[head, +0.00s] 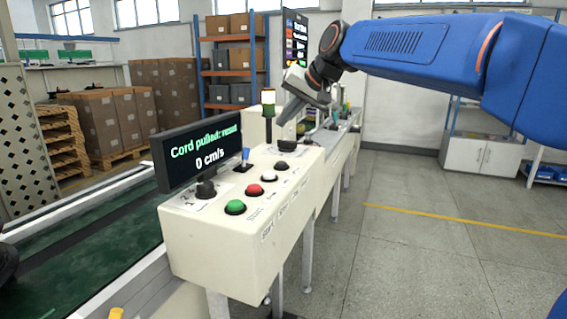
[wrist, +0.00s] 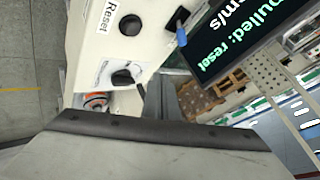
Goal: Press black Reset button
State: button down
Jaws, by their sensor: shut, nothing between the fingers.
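The black Reset button (head: 281,165) is the far one in the row of buttons on the cream control box (head: 230,250). In the wrist view the Reset button (wrist: 130,25) sits beside its "Reset" label (wrist: 106,16) and nothing covers it. My gripper (head: 281,122) is shut and empty, pointing down above the far end of the box. It is apart from the Reset button, beyond it in the head view and nearer the black rotary knob (head: 287,145). The fingers also show in the wrist view (wrist: 158,88), beside the knob (wrist: 122,76).
Green (head: 235,207), red (head: 254,190) and white (head: 268,177) buttons line the box. A blue-handled lever (head: 245,158) and a display (head: 203,155) reading "Cord pulled: reset, 0 cm/s" stand to the left. A signal lamp (head: 268,112) rises near my gripper. The floor at right is clear.

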aim_at(284, 163)
jog(key=shift+f, duration=0.15)
jog(key=shift+f, duration=4.25)
jog(key=shift+f, duration=0.15)
jog(key=shift+f, duration=0.3)
jog(key=shift+f, duration=0.55)
jog(key=shift+r, duration=1)
jog(key=shift+r, duration=2.5)
